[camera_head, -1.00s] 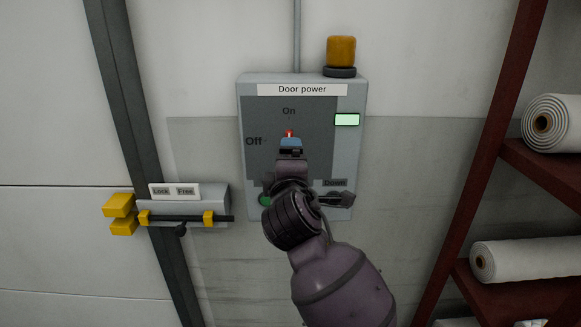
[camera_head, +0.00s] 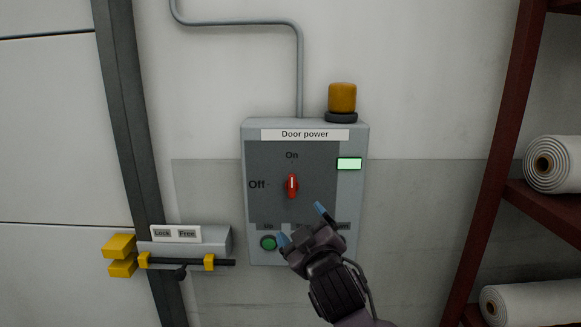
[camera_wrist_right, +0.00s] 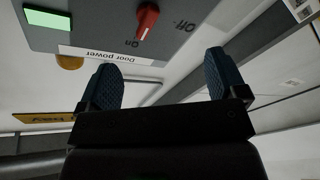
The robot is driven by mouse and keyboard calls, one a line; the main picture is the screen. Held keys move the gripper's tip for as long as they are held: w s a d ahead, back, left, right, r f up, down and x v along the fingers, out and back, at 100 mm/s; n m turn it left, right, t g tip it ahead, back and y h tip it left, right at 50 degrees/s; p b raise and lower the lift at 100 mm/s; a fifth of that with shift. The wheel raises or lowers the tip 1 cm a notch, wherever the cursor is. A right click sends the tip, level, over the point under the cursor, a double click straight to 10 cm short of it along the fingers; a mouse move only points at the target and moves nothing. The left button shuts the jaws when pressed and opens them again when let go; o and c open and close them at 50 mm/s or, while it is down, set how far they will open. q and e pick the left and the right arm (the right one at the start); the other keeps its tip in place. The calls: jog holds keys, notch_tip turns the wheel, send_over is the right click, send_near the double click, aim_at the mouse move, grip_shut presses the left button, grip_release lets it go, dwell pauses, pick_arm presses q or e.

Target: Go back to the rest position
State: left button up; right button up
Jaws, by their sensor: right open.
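The grey door power box (camera_head: 255,200) is on the wall in the middle of the head view. Its red rotary switch (camera_head: 292,186) stands upright, pointing to On, and also shows in the right wrist view (camera_wrist_right: 147,19). A green indicator (camera_head: 349,163) is lit on the box. My right gripper (camera_head: 301,225) is open and empty, below the switch and apart from it. It covers part of the lower button row; the green Up button (camera_head: 268,243) shows. In the right wrist view, its two blue fingertips (camera_wrist_right: 161,82) are spread with nothing between them. My left gripper is not in view.
A latch with a Lock/Free plate (camera_head: 175,233) and yellow blocks (camera_head: 120,255) is left of the box, by a dark door post (camera_head: 128,120). An amber lamp (camera_head: 342,97) tops the box. A dark red rack (camera_head: 500,150) with white rolls (camera_head: 555,164) stands at right.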

jog(key=s+d+f+m+g+h, duration=0.1)
jog(key=s+d+f+m, duration=0.2)
jog(key=s+d+f, duration=0.3)
jog(key=s+d+f+m+g+h, duration=0.1)
jog(key=s+d+f+m, duration=0.2)
jog(key=f, duration=1)
jog(key=s+d+f+m+g+h, duration=0.2)
jog(key=s+d+f+m, duration=0.1)
jog(key=s+d+f, duration=0.5)
jog(key=d+f, duration=0.2)
jog(key=d, duration=0.2)
jog(key=shift+s, duration=0.3)
jog(key=s+d+f+g, duration=0.1)
jog(key=s+f, duration=0.1)
jog(key=s, duration=0.1)
jog(key=s+d+f+h, duration=0.1)
jog(key=s+f, duration=0.2)
jog(key=s, duration=0.1)
jog(key=s+d+f+m+g, duration=0.1)
jog(key=s+d+f, duration=0.1)
jog(key=s, duration=0.2)
jog(key=shift+s+f+g, duration=0.1)
jog(key=shift+f+g, duration=0.1)
jog(key=shift+g, duration=0.1)
jog(key=shift+c, duration=0.3)
